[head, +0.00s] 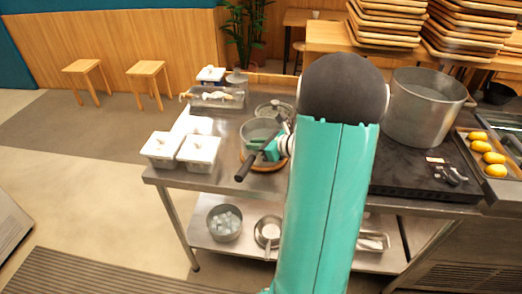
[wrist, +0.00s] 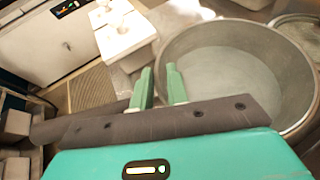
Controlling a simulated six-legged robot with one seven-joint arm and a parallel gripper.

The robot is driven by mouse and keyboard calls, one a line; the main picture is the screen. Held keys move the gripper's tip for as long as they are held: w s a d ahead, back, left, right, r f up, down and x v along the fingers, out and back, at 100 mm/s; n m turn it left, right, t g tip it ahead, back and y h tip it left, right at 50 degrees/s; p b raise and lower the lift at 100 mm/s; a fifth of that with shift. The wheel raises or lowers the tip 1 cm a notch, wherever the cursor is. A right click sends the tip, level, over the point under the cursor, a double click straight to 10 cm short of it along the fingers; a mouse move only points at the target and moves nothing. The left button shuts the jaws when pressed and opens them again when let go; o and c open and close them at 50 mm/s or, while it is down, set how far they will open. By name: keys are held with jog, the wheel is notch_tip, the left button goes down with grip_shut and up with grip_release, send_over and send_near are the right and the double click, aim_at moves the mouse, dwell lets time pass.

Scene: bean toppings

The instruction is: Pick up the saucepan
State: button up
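The saucepan (head: 258,130) is a grey metal pan with a long black handle (head: 246,168). It sits on a round wooden board on the steel table, its handle toward the front left. In the wrist view its round grey bowl (wrist: 225,75) fills the upper right. My gripper (head: 270,150) is low beside the near side of the pan, at the handle. In the wrist view its two green fingers (wrist: 159,68) stand apart with a gap between them. A dark bar that looks like the handle runs left from behind the fingers. Whether they touch it is hidden.
White lidded containers (head: 180,149) stand left of the pan. A lidded pot (head: 274,108) is behind it. A large stockpot (head: 425,105) and a tray with yellow fruit (head: 473,135) are to the right. Pans sit on the lower shelf.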

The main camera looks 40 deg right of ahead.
grip_shut()
jog(key=shift+f, duration=0.15)
dwell(1.1)
